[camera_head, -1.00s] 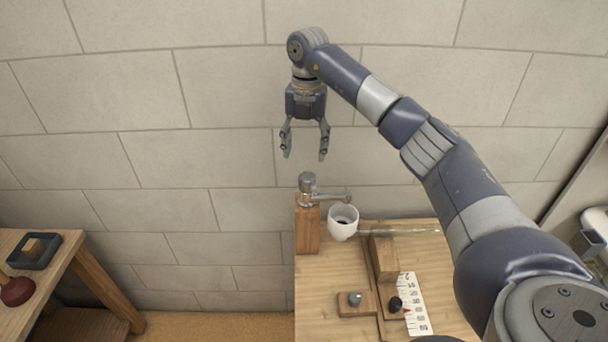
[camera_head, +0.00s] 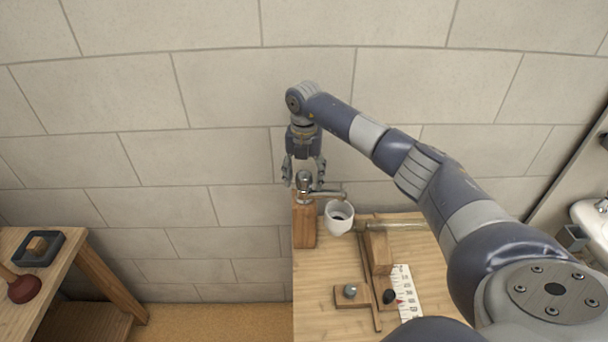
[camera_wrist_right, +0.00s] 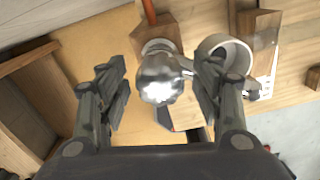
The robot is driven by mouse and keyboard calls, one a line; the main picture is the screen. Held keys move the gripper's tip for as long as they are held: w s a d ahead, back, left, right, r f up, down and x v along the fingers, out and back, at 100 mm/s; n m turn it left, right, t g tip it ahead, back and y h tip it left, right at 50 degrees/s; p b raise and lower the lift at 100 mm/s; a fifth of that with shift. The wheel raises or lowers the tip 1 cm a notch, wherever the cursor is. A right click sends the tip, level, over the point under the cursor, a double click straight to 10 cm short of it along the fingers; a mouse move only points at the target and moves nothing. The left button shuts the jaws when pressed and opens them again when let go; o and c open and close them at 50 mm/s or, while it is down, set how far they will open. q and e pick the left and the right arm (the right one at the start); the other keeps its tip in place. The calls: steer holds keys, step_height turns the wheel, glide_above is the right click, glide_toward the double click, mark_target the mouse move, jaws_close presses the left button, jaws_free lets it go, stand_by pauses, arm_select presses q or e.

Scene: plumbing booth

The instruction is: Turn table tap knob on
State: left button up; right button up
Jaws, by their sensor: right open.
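The tap's round chrome knob (camera_head: 303,179) tops a wooden post (camera_head: 305,228) at the back left corner of the table, and its spout (camera_head: 327,194) points right. My right gripper (camera_head: 303,178) points down, open, with its fingertips at about knob height. In the right wrist view the knob (camera_wrist_right: 159,80) shows between the two open fingers (camera_wrist_right: 160,85), with gaps on both sides. I see no contact. A white cup (camera_head: 339,217) stands under the spout end; it also shows in the right wrist view (camera_wrist_right: 222,55). My left gripper is not in view.
The table (camera_head: 320,280) also holds a wooden block (camera_head: 378,250), a small grey knob (camera_head: 349,291) and a white scale strip (camera_head: 405,291). Another wooden table with a plunger (camera_head: 25,289) stands at left. A tiled wall is close behind the tap.

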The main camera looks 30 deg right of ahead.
steer(key=c, duration=1.1)
steer(key=n+b, duration=0.2)
steer(key=n, duration=0.1)
steer(key=shift+f, duration=0.15)
steer(key=n+b, duration=0.2)
steer(key=n, duration=0.2)
steer(key=n+b, duration=0.1)
steer(key=n, duration=0.2)
steer(key=shift+n, duration=0.3)
steer(key=shift+n+b, duration=0.7)
steer(key=shift+n, duration=1.4)
